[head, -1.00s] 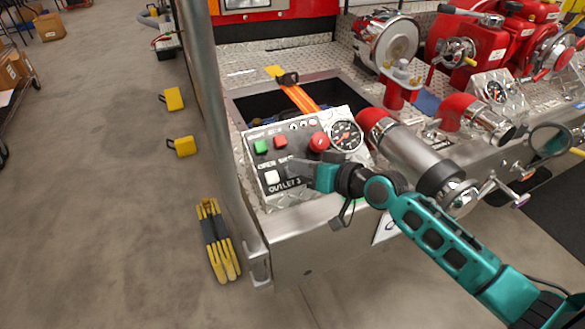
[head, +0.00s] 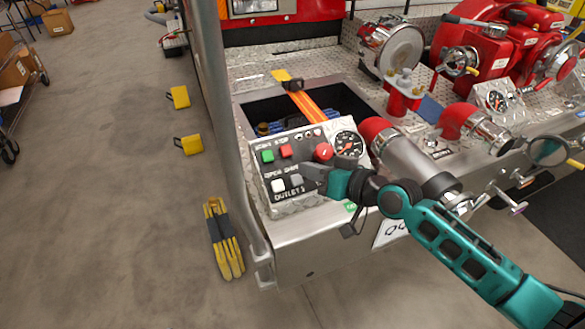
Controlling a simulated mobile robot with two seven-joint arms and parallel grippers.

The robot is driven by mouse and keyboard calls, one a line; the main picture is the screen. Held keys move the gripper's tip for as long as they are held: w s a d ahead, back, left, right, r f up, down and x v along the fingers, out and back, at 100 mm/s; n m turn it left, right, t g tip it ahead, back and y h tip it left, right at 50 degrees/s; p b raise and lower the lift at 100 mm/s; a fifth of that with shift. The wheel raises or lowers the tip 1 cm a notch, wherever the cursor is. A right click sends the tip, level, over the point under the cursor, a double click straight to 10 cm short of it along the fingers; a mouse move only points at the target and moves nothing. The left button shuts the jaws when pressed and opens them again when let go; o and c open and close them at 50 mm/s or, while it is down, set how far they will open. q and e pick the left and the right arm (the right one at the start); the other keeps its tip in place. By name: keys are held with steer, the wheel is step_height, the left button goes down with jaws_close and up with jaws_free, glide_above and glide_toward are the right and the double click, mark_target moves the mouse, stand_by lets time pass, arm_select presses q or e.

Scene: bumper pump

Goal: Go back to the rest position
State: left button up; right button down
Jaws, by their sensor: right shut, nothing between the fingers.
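My right gripper (head: 312,174) is at the front of the pump control panel (head: 305,197), with its fingertips over the panel's lower right part near the open and shut buttons. It is shut and empty. I cannot tell whether it touches the panel. The panel carries a green button (head: 267,156), a red button (head: 286,152), a white button (head: 278,186), a grey button (head: 297,180), a red knob (head: 323,151) and a gauge (head: 348,144). The gripper and wrist hide part of the panel's right side. My left gripper is not in view.
A steel pipe with a red elbow (head: 376,128) stands right of the panel, close to my right arm. A metal post (head: 219,120) rises on the left. Yellow-black chocks (head: 222,240) lie on the floor, which is mostly clear at left.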

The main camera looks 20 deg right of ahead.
steer(key=s+a+f+n+g+h, duration=0.1)
steer(key=s+f+h, duration=0.4)
steer(key=s+f, duration=1)
steer(key=s+a, duration=0.1)
steer(key=s, duration=0.2)
steer(key=shift+s+n+g, duration=0.2)
steer(key=shift+n+g, duration=0.2)
steer(key=shift+d+r, duration=0.1)
steer(key=shift+d, duration=0.05)
